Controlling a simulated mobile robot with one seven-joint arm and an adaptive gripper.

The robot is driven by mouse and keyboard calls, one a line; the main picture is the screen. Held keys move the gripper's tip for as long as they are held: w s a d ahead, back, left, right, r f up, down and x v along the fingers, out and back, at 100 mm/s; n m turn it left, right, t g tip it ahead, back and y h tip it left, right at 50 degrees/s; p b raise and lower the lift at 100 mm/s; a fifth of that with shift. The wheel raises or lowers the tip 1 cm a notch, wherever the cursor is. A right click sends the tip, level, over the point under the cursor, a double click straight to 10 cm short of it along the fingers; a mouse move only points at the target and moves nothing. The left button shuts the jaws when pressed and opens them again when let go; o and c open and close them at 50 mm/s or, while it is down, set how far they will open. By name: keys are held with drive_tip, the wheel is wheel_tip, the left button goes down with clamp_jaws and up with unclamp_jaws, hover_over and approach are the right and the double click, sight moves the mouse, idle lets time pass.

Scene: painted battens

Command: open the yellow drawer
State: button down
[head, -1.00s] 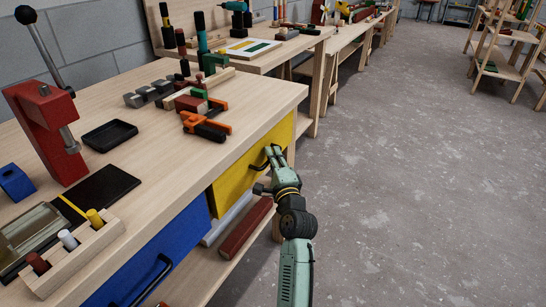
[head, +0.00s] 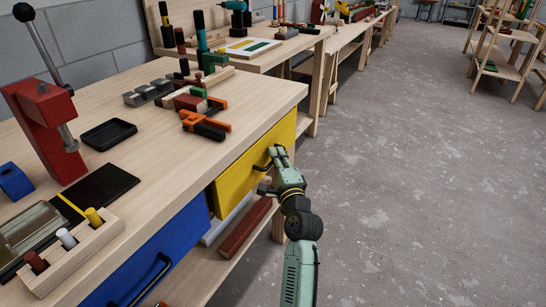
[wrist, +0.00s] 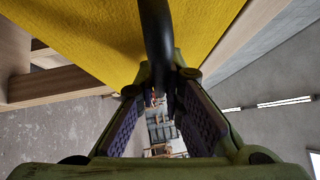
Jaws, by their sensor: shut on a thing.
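The yellow drawer (head: 235,181) is in the front of the near bench, below its top, and its front looks about flush with the bench. Its dark bar handle (head: 263,164) is partly hidden by my gripper (head: 272,157). My gripper is shut on the handle. In the wrist view, the dark handle (wrist: 157,40) runs down between the two fingers (wrist: 160,110), with the yellow drawer front (wrist: 90,35) behind it.
The blue drawer (head: 165,250) with its own dark handle is to the left. The bench top (head: 150,180) holds an orange clamp (head: 205,125), a red press (head: 45,130) and a black tray (head: 108,134). The grey floor (head: 420,190) on the right is clear.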

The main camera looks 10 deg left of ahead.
drive_tip(key=s+d+b, duration=0.2)
drive_tip(key=s+d, duration=0.2)
drive_tip(key=d, duration=0.8)
drive_tip(key=s+d+b, duration=0.1)
drive_tip(key=s+d, duration=0.4)
drive_tip(key=d, duration=0.8)
drive_tip(key=shift+s+d+b, duration=0.2)
drive_tip(key=shift+d+b, duration=0.05)
drive_tip(key=shift+b, duration=0.1)
drive_tip(key=c, duration=1.7)
unclamp_jaws()
drive_tip(key=v, duration=1.2)
